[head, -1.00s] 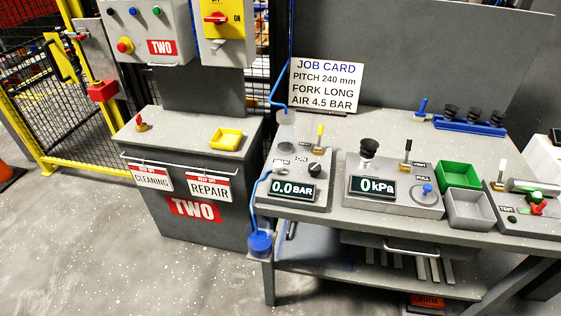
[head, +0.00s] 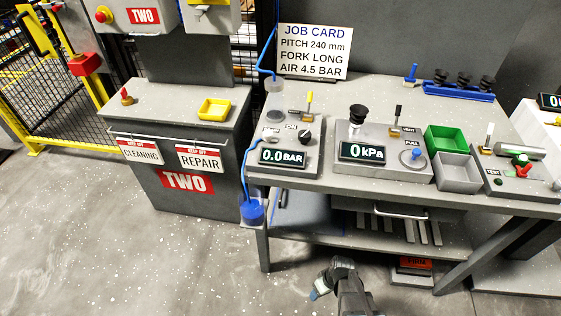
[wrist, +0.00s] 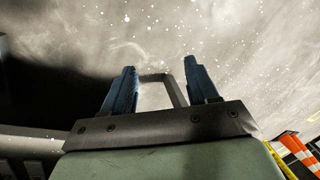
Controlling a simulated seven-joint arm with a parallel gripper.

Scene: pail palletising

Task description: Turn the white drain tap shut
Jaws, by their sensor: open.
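I cannot make out a white drain tap for certain in either view. A clear bowl (head: 275,86) with a blue hose stands at the back of the left bench panel (head: 290,145), whose display reads 0.0 BAR. A second blue hose runs down to a blue cup (head: 252,211) at the bench's left front corner. My gripper (head: 318,291) is low in front of the bench, right of and below the cup, touching nothing that I can see. In the wrist view my gripper (wrist: 161,78) has its two blue fingers apart, with a grey angular loop showing between them.
The bench (head: 400,187) has a front edge, a drawer handle (head: 400,211) and a lower shelf near my arm. A grey cabinet (head: 185,150) stands left of the cup. The vacuum panel (head: 375,150) and green bin (head: 446,140) are further right. Floor at lower left is clear.

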